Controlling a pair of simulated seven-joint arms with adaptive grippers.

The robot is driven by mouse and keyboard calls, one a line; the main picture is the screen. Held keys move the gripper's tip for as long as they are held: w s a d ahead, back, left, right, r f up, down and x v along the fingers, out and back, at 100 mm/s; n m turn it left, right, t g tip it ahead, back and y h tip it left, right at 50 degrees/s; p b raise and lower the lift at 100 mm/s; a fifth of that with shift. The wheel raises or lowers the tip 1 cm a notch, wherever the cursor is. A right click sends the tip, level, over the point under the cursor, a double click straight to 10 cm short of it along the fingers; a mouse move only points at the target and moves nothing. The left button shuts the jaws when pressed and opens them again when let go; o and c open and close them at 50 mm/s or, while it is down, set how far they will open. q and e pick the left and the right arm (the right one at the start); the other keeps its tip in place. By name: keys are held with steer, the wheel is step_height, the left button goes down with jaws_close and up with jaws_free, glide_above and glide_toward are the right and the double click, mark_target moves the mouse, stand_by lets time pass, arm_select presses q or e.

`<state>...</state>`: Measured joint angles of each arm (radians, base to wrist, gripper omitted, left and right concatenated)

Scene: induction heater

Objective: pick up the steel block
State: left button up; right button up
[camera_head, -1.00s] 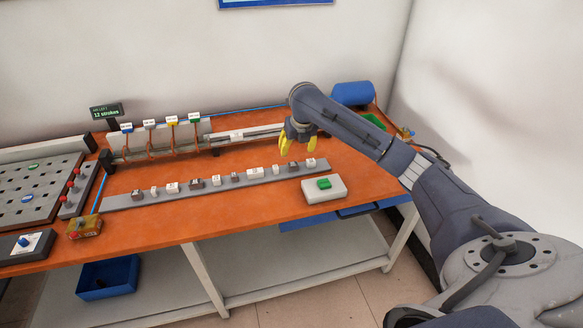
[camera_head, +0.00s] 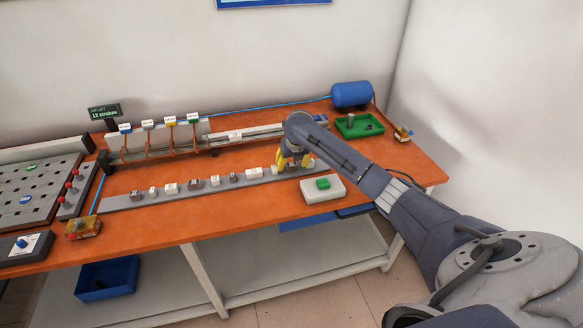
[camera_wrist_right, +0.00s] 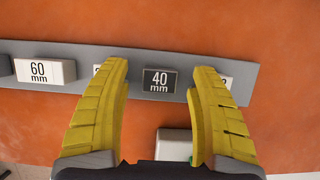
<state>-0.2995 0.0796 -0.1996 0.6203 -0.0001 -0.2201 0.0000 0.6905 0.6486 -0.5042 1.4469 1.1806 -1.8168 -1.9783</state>
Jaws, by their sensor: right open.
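A row of small labelled blocks stands on a long grey rail (camera_head: 118,203) on the orange bench; some are dark and some pale. In the right wrist view, a dark grey block marked 40 mm (camera_wrist_right: 160,81) sits on the rail between the two yellow fingers. My right gripper (camera_head: 292,161) is open above the right part of the row and points down, with clear space between each finger and the dark block. Fingers partly cover the pale blocks on either side. A pale 60 mm block (camera_wrist_right: 45,71) stands further left. My left gripper is not in view.
A pale box with a green button (camera_head: 323,184) stands in front of the rail's right end. A green tray (camera_head: 349,132) and a blue tank (camera_head: 352,94) are at the back right. A fixture with several labelled posts (camera_head: 150,143) lies behind the row.

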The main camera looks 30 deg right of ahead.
steer(key=shift+w+f, duration=0.25)
steer(key=shift+f, duration=0.4)
steer(key=shift+c, duration=0.3)
jaws_close()
